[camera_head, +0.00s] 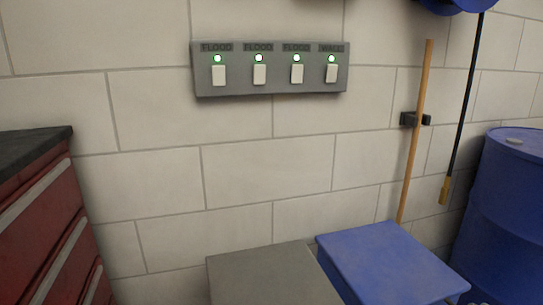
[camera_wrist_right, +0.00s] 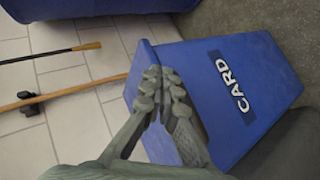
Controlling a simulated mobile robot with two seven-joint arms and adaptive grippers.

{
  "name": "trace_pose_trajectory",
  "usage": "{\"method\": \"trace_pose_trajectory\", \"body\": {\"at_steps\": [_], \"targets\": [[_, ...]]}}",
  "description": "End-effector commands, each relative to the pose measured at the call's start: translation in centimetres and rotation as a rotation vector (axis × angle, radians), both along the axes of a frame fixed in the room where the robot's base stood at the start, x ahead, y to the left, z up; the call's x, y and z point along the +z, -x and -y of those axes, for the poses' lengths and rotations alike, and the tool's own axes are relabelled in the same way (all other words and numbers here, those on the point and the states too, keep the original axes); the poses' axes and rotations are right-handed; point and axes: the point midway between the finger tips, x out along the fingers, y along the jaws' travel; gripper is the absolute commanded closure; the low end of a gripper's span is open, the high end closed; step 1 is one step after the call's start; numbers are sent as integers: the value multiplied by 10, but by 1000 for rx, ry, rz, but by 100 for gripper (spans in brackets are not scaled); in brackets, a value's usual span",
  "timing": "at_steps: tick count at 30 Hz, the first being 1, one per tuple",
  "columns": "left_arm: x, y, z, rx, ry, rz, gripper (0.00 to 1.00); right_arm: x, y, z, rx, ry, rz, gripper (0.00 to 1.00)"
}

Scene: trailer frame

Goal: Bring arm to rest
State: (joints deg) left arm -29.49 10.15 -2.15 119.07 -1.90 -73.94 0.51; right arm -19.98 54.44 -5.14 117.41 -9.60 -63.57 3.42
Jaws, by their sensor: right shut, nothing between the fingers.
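My right gripper (camera_wrist_right: 164,76) shows in the right wrist view. Its grey fingers are together at the tips, with nothing between them. Behind the fingers is a blue bin (camera_wrist_right: 255,60) with a label reading CARD; I cannot tell how far apart they are. The same bin appears to be the blue box (camera_head: 385,255) at the lower right of the head view. My left gripper is in neither view. Only a small pale shape, which may be part of my right gripper, shows at the bottom right edge of the head view.
A grey switch panel (camera_head: 270,86) with several lit green lights is on the block wall. A red cabinet (camera_head: 45,230) stands left, a grey box (camera_head: 265,275) bottom centre, a blue drum (camera_head: 505,210) right.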

Motion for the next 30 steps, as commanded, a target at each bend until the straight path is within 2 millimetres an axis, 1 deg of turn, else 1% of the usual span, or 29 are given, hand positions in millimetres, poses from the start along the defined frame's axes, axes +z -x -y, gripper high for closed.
{"method": "trace_pose_trajectory", "body": {"at_steps": [1, 3, 5, 6, 10, 12, 14, 17, 20, 23, 25, 27, 30], "targets": [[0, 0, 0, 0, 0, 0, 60, -13, 17, 3, -23, -4, -51, 100], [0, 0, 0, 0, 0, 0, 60, -27, 38, 8, -56, -10, -112, 100], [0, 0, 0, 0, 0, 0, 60, -38, 56, 11, -81, -14, -163, 100], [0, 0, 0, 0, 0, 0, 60, -46, 68, 13, -96, -17, -198, 100], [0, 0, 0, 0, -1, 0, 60, -65, 105, 17, -146, -29, -301, 100], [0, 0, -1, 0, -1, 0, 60, -81, 110, -1, -168, -96, -292, 100], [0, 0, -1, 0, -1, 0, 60, -92, 116, -14, -187, -144, -293, 100], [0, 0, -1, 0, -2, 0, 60, -111, 127, -38, -218, -226, -297, 100], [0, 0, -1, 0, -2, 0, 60, -131, 138, -67, -253, -320, -300, 100], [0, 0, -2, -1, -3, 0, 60, -150, 149, -105, -296, -432, -304, 100], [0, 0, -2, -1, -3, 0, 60, -163, 156, -136, -330, -521, -306, 100], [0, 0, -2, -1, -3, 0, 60, -173, 161, -168, -362, -607, -309, 100], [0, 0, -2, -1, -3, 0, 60, -180, 165, -203, -399, -700, -311, 100]]}}
